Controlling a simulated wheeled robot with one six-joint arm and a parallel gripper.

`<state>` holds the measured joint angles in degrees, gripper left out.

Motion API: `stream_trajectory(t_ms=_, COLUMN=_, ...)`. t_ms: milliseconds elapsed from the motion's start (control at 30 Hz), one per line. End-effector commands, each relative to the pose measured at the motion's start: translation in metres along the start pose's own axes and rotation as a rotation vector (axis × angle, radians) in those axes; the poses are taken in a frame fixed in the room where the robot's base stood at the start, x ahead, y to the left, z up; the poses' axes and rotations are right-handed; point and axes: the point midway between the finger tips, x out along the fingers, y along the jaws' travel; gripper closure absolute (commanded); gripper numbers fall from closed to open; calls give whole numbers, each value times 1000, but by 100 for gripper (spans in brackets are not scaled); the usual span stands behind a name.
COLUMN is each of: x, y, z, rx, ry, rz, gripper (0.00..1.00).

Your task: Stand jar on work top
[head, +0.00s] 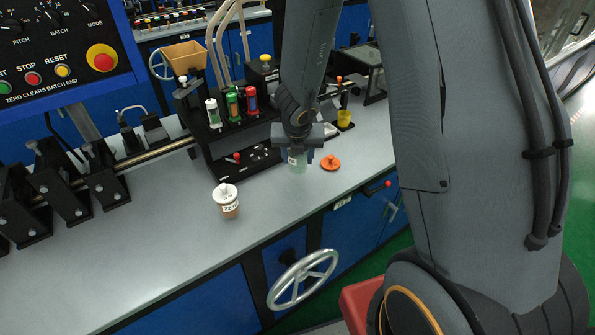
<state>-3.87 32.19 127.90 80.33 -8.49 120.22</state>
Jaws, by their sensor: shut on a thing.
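A pale green, see-through jar (298,166) with a white label is at the grey work top (270,203), right of the black rack. My gripper (297,153) comes down from above and is shut on the jar's upper part. The jar looks upright. I cannot tell whether its base touches the work top. The gripper hides the jar's top.
An orange lid-like disc with a knob (331,163) lies just right of the jar. A black rack (225,140) with several bottles stands behind.

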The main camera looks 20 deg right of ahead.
Motion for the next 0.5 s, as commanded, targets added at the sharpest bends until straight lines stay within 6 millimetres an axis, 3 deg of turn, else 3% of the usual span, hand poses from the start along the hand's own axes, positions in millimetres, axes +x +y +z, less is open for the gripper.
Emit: stream_trajectory(t_ms=500, x=39, y=-1, z=-16, rx=2, ry=-1, rz=-1, gripper=89)
